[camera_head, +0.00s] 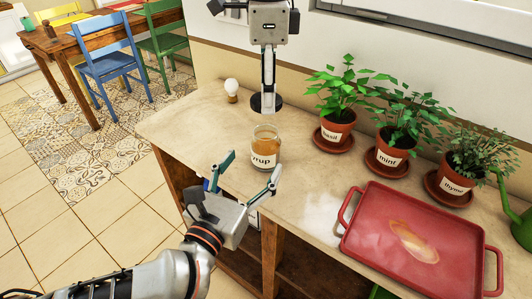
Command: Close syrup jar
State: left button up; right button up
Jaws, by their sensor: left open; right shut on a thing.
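The syrup jar (265,147) is glass with amber contents and a white label partly reading "rrup". It stands upright on the counter, and its top looks uncovered. My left gripper (251,169) is open just in front of the jar, with its fingers spread to either side below it. I cannot tell if they touch the glass. My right gripper (267,86) comes down from the top of the view, shut on a dark round lid (265,103). The lid shows beyond the jar, apart from it; its height above the counter is hard to tell.
A light bulb on a small base (231,90) stands left of the lid. Potted basil (335,131), mint (391,156) and thyme (455,184) line the wall. A red tray (360,236) fills the right front. A green watering can (523,229) is at the right edge.

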aim_at(266, 144)
pick_arm(q)
jog(key=x, duration=0.8)
jog(key=c, duration=1.7)
pick_arm(e)
jog(key=shift+f, duration=2.5)
